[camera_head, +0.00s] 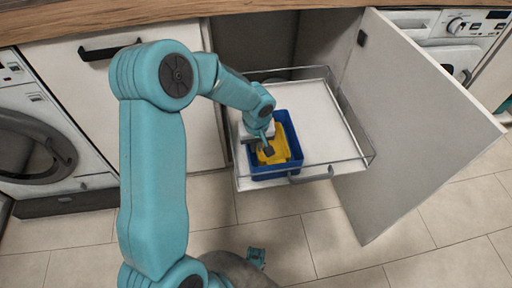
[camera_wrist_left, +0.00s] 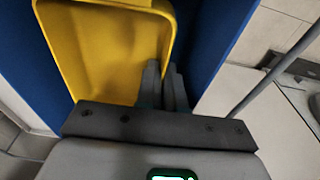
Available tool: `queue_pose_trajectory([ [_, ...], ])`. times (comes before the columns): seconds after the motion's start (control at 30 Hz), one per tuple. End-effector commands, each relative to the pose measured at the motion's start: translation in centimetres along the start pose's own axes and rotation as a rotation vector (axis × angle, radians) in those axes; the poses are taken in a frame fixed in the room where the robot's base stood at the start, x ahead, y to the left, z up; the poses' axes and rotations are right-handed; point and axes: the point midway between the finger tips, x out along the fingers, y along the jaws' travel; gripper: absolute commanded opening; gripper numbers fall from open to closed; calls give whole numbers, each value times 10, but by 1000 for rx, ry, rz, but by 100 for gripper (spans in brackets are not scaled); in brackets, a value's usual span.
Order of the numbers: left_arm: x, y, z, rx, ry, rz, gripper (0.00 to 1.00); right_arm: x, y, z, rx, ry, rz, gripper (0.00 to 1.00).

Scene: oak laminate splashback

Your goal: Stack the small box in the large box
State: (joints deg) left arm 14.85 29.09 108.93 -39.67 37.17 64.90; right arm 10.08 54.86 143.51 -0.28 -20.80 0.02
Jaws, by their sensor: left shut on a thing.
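The small yellow box (camera_head: 279,147) is within the rim of the large blue box (camera_head: 293,130), which stands on the pulled-out drawer. My left gripper (camera_head: 267,148) reaches down over it from the left and is shut on the yellow box's wall. In the left wrist view, the fingers (camera_wrist_left: 165,88) are close together at the right wall of the yellow box (camera_wrist_left: 105,50). Blue walls (camera_wrist_left: 215,35) show on both sides of it. I cannot tell whether the yellow box touches the blue box's floor. My right gripper is not in view.
The wire-railed drawer (camera_head: 318,110) has bare room right of the blue box. An open cabinet door (camera_head: 415,130) stands to its right. A worktop (camera_head: 90,15) runs above, a washing machine (camera_head: 45,150) is at left, and tiled floor lies in front.

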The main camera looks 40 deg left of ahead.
Motion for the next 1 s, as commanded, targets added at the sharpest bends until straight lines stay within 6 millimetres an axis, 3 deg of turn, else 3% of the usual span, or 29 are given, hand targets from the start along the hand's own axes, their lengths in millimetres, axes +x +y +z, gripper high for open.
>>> queue_pose_trajectory([
  [0.03,7,0,1,-1,-1,-1,0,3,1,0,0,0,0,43],
  [0.57,14,0,2,0,1,1,0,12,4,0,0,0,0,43],
  [0.63,12,0,1,0,1,1,18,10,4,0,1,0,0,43],
  [1.0,6,0,1,0,0,1,18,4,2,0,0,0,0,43],
])
